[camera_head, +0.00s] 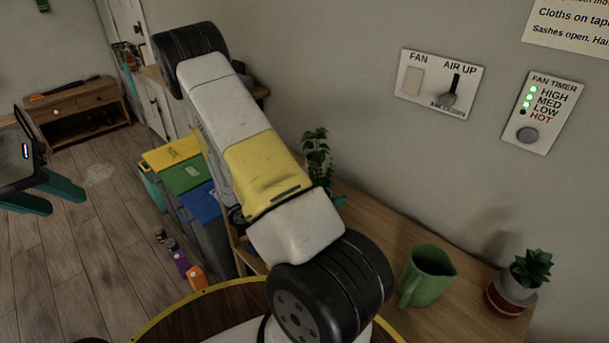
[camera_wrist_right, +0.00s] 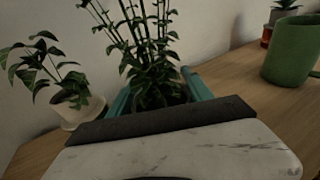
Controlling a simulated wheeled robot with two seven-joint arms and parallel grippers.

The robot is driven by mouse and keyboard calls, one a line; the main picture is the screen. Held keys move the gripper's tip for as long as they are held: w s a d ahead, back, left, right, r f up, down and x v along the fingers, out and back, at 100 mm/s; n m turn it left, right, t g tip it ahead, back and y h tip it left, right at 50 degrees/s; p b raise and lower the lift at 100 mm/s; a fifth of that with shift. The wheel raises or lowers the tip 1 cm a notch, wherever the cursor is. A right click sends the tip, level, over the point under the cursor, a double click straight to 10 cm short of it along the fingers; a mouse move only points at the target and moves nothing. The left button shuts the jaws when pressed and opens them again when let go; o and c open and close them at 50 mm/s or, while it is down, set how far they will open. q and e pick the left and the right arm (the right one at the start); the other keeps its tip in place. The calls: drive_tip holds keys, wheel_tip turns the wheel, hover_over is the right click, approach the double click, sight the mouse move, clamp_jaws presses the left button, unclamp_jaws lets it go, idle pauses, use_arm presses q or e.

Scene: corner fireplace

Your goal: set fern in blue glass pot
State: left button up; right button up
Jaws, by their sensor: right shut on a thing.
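A leafy green plant with tall thin stems (camera_wrist_right: 150,45), which may be the fern, stands between the teal fingers of my right gripper (camera_wrist_right: 158,95) in the right wrist view. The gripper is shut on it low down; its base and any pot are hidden. In the head view, leaves (camera_head: 317,152) show beside one teal fingertip of my right gripper (camera_head: 338,199), behind my arm. My left gripper (camera_head: 48,194) is at the left edge, fingers apart and empty, far from the plant. I cannot make out a blue glass pot.
A second plant in a white pot (camera_wrist_right: 80,113) stands left of the held one. Bins (camera_head: 188,175) stand left of the counter. Small containers (camera_head: 180,262) are on the floor.

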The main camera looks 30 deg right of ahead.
drive_tip(key=shift+f, duration=0.1)
drive_tip(key=o, duration=1)
drive_tip(key=shift+o, duration=0.2)
